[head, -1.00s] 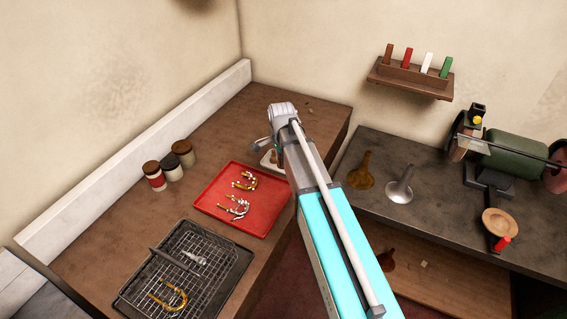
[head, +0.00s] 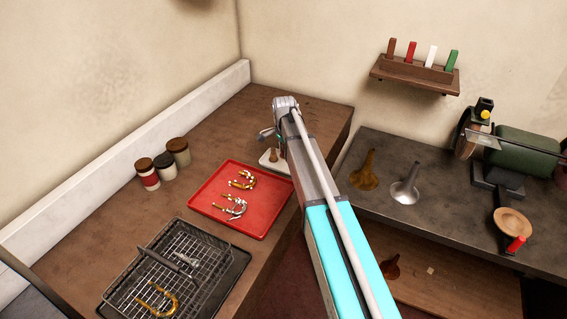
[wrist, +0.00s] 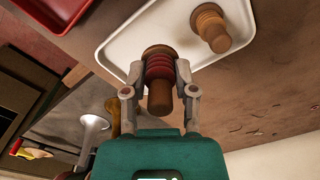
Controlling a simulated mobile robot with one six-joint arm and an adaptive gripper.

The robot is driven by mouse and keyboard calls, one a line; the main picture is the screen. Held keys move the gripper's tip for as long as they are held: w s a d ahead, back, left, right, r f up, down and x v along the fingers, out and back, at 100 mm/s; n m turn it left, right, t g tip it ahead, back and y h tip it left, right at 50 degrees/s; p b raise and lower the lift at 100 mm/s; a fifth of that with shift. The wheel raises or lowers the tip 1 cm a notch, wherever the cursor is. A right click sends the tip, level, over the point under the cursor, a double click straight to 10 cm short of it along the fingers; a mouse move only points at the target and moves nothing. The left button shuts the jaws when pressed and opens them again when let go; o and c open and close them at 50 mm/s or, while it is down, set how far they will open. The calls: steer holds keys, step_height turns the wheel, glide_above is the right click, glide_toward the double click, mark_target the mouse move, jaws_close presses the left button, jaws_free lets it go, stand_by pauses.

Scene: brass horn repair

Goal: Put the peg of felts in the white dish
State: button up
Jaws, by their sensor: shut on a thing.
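In the wrist view my gripper (wrist: 160,78) is shut on a wooden peg with dark red felt rings (wrist: 160,66), one finger on each side. The held peg overlaps the near edge of the white dish (wrist: 122,38); I cannot tell whether it touches the dish. A second wooden peg with tan rings (wrist: 212,27) stands in the dish. In the head view the white dish (head: 266,164) shows partly beside my arm, with a peg (head: 273,155) in it. The gripper's fingers are mostly hidden there by my arm.
A red tray (head: 206,208) with brass parts lies left of the dish. A wire basket (head: 140,262) and several jars (head: 162,167) stand farther left. Horn bells (head: 404,192) and a green-bodied machine (head: 525,150) are on the right bench.

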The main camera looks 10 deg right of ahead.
mark_target(284, 164)
steer(key=shift+w+d+f, duration=0.1)
steer(key=shift+w+f, duration=0.25)
steer(key=shift+f, duration=0.1)
steer(key=shift+w+d+f+b, duration=0.1)
steer(key=shift+w+f+b, duration=0.4)
steer(key=shift+f+b, duration=0.35)
steer(key=shift+s+f+b, duration=0.1)
steer(key=shift+f+b, duration=1.1)
steer(key=shift+b, duration=0.15)
steer(key=shift+f, duration=0.15)
steer(key=o, duration=0.9)
steer(key=shift+o, duration=0.2)
steer(key=shift+r, duration=0.25)
step_height(284, 164, up, 12)
steer(key=p, duration=1.2)
